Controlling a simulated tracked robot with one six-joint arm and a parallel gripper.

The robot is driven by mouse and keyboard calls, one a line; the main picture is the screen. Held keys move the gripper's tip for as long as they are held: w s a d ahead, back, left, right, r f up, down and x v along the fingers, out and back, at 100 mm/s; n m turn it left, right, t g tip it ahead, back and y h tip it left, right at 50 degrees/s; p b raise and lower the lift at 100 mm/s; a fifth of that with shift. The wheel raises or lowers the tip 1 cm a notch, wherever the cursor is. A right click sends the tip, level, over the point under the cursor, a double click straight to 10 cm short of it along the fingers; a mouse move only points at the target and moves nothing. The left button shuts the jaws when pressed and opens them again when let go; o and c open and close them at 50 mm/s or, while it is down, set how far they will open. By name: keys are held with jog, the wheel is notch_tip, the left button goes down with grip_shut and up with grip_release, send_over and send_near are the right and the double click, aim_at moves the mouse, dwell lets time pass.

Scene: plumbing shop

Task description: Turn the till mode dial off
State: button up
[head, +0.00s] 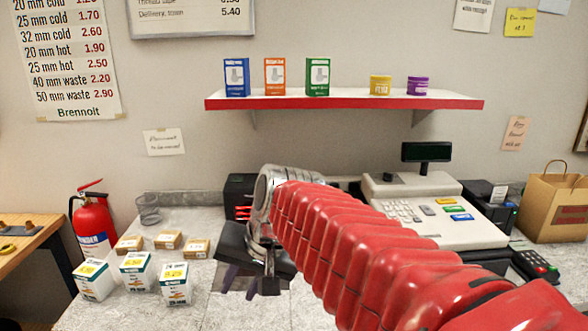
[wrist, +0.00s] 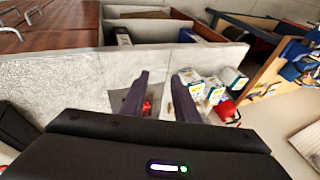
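The till (head: 425,205) is a cream cash register on the counter, right of centre in the head view, with a dark customer display on a post. A small dark knob (head: 388,177) stands on its upper left; it may be the mode dial, but its setting is too small to read. My gripper (head: 238,284) is over the counter, left of the till and well apart from it. In the wrist view my gripper (wrist: 161,84) has its two dark fingers apart with nothing held between them. My red arm hides part of the till's left side.
White boxes (head: 136,272) and small brown boxes (head: 168,239) stand on the counter left of my gripper. A card reader (head: 536,265) and paper bag (head: 553,207) are right of the till. A red-edged shelf (head: 340,101) hangs above. A fire extinguisher (head: 93,220) is at left.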

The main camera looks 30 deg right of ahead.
jog(key=s+a+f+n+h, duration=0.1)
jog(key=s+a+f+n, duration=0.2)
jog(key=s, duration=0.7)
notch_tip(320, 180, down, 2)
jog(key=n, duration=0.4)
jog(key=shift+f+t+h, duration=0.25)
jog(key=shift+t+h, duration=0.05)
jog(key=shift+h, duration=0.1)
